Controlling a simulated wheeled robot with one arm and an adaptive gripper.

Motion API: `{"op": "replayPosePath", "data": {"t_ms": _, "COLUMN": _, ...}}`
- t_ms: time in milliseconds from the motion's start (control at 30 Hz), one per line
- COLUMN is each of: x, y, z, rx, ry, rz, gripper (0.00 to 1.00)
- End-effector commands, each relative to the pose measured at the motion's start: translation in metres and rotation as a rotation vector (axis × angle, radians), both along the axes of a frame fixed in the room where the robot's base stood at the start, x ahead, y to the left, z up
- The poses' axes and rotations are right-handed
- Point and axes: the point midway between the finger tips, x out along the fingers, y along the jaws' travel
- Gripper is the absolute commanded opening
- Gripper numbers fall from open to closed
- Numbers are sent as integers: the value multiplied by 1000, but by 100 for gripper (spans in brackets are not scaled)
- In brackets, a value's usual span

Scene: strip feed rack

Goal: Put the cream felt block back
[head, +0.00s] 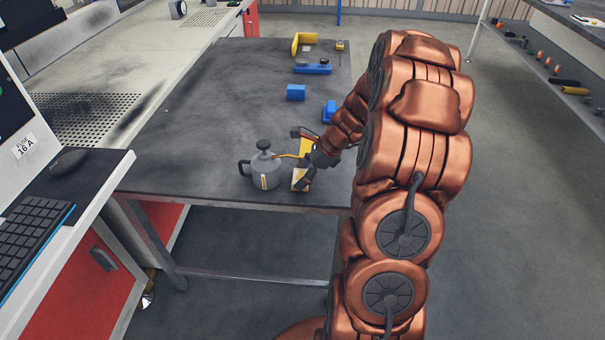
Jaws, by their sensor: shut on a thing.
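A grey can (266,170) with a black knob and handle stands just left of the gripper, its spout toward it. Blue blocks (296,92) and (329,112), a blue fixture (313,69) and a yellow bracket (297,45) stand farther back. The table's left side is clear.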

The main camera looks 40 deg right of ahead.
Motion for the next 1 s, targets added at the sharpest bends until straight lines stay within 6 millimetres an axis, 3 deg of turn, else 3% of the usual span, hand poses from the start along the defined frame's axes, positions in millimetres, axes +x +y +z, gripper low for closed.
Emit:
{"op": "replayPosePath", "data": {"t_ms": 100, "x": 0, "y": 0, "z": -3, "rx": 1, "ry": 1, "rz": 1, "gripper": 44}}
{"op": "replayPosePath", "data": {"t_ms": 133, "x": 0, "y": 0, "z": -3, "rx": 0, "ry": 0, "rz": 0, "gripper": 74}}
{"op": "replayPosePath", "data": {"t_ms": 367, "x": 0, "y": 0, "z": -3, "rx": 0, "ry": 0, "rz": 0, "gripper": 97}}
{"op": "replayPosePath", "data": {"t_ms": 767, "x": 0, "y": 0, "z": 0, "rx": -1, "ry": 1, "rz": 0, "gripper": 97}}
{"op": "replayPosePath", "data": {"t_ms": 1000, "x": -12, "y": -15, "z": 28, "rx": -3, "ry": -1, "rz": -3, "gripper": 97}}
